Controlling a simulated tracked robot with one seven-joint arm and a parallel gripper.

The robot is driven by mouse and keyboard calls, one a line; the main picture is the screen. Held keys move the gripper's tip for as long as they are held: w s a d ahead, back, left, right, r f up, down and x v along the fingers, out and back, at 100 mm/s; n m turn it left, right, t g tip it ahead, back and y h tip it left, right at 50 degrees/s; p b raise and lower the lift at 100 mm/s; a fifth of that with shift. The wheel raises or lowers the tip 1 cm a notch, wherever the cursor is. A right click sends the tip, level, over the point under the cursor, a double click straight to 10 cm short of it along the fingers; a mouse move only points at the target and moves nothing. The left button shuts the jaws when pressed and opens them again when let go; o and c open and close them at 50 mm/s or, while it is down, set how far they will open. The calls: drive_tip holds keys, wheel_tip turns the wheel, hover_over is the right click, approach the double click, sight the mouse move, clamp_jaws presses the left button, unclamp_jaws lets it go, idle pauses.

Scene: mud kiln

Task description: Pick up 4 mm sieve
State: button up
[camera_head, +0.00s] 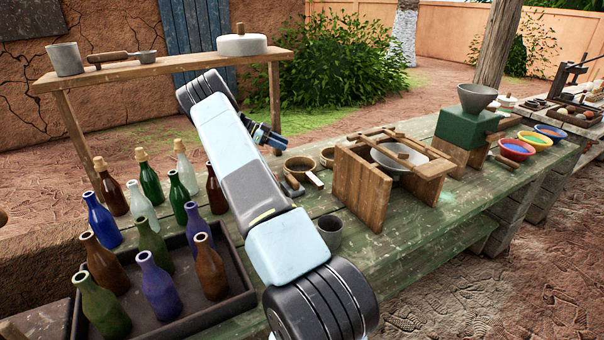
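Two small round wooden-rimmed vessels stand behind the wooden frame on the green table, a nearer one (300,166) and a farther one (328,157). They may be sieves, but no mesh size or label can be read. My arm crosses the middle of the view and hides part of the table. A dark end part, which looks like my gripper (268,138), shows beyond the arm, above and left of the round vessels and apart from them. Its fingers are too small and too covered to read.
A tray (245,300) of several bottles fills the left. A wooden stand (365,190) with a metal bowl (399,158) is at centre. A green grinder (468,128) and coloured bowls (516,150) stand right. A raised shelf (165,68) is behind.

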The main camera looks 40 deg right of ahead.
drive_tip(key=shift+f+x, duration=0.2)
drive_tip(key=shift+x, duration=2.35)
drive_tip(key=shift+f+x, duration=0.25)
drive_tip(key=shift+x, duration=2.35)
drive_tip(key=shift+w+a, duration=0.1)
drive_tip(key=shift+w, duration=0.1)
drive_tip(key=shift+c, duration=0.4)
clamp_jaws()
